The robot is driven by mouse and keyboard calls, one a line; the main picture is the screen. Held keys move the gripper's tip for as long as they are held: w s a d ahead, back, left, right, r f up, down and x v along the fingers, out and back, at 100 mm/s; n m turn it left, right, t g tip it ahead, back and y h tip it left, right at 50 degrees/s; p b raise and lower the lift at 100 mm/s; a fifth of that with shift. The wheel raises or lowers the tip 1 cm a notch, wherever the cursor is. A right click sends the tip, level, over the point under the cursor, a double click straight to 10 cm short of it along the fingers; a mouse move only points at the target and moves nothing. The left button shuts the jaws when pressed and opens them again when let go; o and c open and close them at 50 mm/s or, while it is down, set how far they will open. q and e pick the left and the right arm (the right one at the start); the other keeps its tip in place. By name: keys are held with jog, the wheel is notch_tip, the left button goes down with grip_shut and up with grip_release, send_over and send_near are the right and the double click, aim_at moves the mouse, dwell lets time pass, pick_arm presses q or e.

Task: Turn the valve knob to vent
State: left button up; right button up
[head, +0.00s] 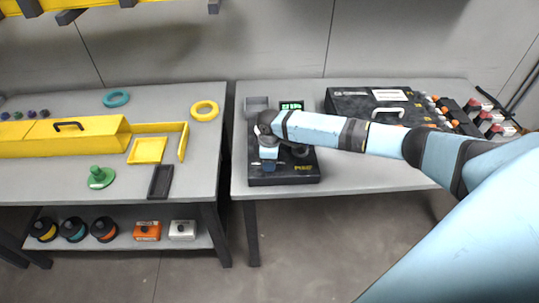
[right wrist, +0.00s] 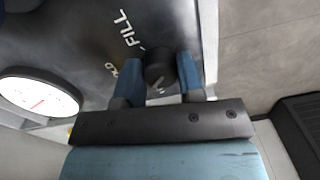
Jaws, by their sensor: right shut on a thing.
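The valve knob (right wrist: 158,66) is a small dark round knob with a pale line on it, on the top of a black unit. In the right wrist view the two blue fingers of my right gripper (right wrist: 159,72) stand on either side of it, shut on it. The word FILL shows beside the knob, and another label is partly hidden by a finger. In the head view my right gripper (head: 268,165) is over the black unit (head: 300,172) and hides the knob. My left gripper is not in view.
A white gauge (right wrist: 38,98) with a red needle is left of the knob in the wrist view. A black case (head: 345,102) and a small green-lit display (head: 291,105) are behind the unit. A gap separates this table from the left table, which holds a yellow box (head: 90,140).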

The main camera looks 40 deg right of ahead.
jog(key=n+p, duration=0.1)
jog(key=n, duration=0.1)
jog(key=shift+r+n, duration=0.1)
jog(key=shift+n, duration=0.2)
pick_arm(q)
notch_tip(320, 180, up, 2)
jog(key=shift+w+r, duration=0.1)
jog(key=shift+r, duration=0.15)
pick_arm(e)
jog(key=shift+n, duration=0.3)
pick_arm(q)
jog(key=shift+p, duration=0.3)
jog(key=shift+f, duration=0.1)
pick_arm(e)
jog(key=shift+n, duration=0.3)
jog(key=o, duration=0.9)
pick_arm(q)
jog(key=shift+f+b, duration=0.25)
jog(key=shift+b, duration=0.05)
pick_arm(e)
jog(key=r, duration=1.3)
jog(key=shift+w+r, duration=0.25)
jog(key=shift+r, duration=0.1)
